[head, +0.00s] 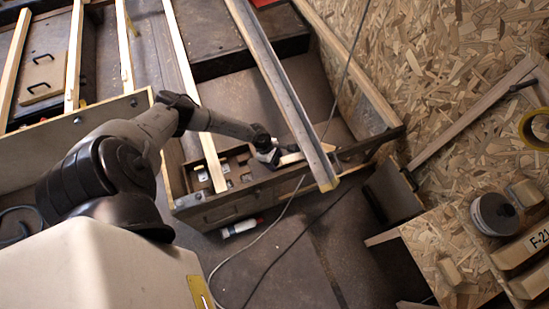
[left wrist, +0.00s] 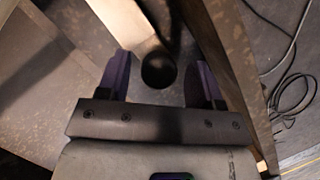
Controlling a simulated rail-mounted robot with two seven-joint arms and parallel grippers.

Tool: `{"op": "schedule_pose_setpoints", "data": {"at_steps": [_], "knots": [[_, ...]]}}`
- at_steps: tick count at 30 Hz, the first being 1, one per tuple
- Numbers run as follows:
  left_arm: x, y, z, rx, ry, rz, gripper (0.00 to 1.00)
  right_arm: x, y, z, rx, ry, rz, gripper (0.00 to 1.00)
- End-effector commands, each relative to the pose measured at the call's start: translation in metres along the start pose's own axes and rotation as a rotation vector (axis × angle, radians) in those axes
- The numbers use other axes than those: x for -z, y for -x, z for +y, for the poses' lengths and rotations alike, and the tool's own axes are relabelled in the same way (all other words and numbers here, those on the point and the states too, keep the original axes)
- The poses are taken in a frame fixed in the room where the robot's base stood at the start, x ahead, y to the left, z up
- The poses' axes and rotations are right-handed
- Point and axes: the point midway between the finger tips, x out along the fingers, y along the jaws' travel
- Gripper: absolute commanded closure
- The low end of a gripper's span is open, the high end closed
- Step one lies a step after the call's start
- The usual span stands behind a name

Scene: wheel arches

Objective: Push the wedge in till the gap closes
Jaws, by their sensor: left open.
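My left gripper (head: 272,154) is low in the dark frame's front section in the head view, just left of a pale wooden piece (head: 291,158) that looks like the wedge. In the left wrist view the two dark purple fingers (left wrist: 160,80) stand apart. The pale wooden piece (left wrist: 124,22) runs down from the top toward the space between them, and a dark round shape (left wrist: 158,68) sits at its near end. I cannot tell whether the fingers touch it. The gap is not clearly visible. My right gripper is not in view.
A long beam (head: 272,75) passes close to the right of my left gripper. The dark frame's front rail (head: 240,199) lies below it. Cables (head: 262,235) trail over the floor. A chipboard bench (head: 445,255) with a round tub (head: 495,214) stands at lower right.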

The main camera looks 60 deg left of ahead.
Motion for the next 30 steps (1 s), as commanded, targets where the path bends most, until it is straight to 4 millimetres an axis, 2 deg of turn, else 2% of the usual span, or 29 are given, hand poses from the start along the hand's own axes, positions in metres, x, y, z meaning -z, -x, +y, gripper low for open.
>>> {"op": "schedule_pose_setpoints", "data": {"at_steps": [10,27,30], "knots": [[-0.0003,-0.0018,0.0001,0.0,0.0,0.0,0.4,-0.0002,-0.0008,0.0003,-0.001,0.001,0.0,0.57],[-0.0002,-0.0017,0.0001,0.0,0.0,0.0,0.94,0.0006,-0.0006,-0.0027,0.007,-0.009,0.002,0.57],[-0.0002,-0.0017,0.0002,0.0,0.0,0.0,1.0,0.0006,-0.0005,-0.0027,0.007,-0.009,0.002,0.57]]}}
